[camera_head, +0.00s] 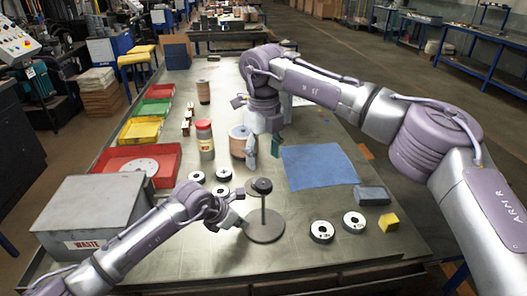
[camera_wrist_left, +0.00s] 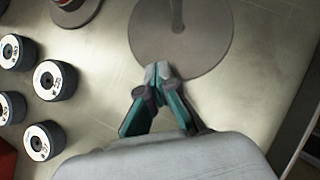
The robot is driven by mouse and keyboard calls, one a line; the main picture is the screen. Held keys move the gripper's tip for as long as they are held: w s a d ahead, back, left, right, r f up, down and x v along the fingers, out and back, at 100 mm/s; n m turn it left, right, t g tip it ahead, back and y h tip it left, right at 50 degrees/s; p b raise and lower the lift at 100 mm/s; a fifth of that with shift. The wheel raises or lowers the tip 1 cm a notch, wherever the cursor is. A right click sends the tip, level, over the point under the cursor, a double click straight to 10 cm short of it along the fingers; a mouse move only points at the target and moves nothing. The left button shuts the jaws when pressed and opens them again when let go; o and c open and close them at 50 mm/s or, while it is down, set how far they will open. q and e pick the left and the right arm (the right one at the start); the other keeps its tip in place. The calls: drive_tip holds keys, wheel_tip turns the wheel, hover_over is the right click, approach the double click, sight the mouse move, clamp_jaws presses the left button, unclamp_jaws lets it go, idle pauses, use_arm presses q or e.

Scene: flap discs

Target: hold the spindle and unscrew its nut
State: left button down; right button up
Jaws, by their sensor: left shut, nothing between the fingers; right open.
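The spindle stands upright on a wide round grey base (camera_head: 265,226), with a thin rod (camera_head: 264,208) rising from it. A dark round piece (camera_head: 263,185) sits at the top; I cannot tell the nut apart from it. My left gripper (camera_head: 243,223) is shut and empty, low beside the rod on its left. In the left wrist view its fingertips (camera_wrist_left: 158,72) are together at the edge of the base (camera_wrist_left: 205,50), apart from the rod (camera_wrist_left: 177,15). My right gripper (camera_head: 263,147) is open and empty, above the table behind the spindle, its fingers pointing down.
Several flap discs (camera_head: 224,173) lie left of the spindle, and two more (camera_head: 322,231) lie to its right. A blue cloth (camera_head: 318,166), a grey block (camera_head: 372,195) and a yellow block (camera_head: 389,222) are at right. A waste box (camera_head: 90,212) and coloured bins (camera_head: 136,130) line the left.

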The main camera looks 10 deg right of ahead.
sight(264, 182)
drive_tip(key=m, duration=0.4)
drive_tip(key=shift+m, duration=0.4)
drive_tip(key=m, duration=0.7)
drive_tip(key=shift+r, duration=0.15)
drive_tip(key=m, duration=1.2)
drive_tip(key=shift+r+m, duration=0.1)
drive_tip(key=shift+m, duration=0.2)
drive_tip(key=shift+f, duration=4.5)
drive_tip(key=m, duration=0.5)
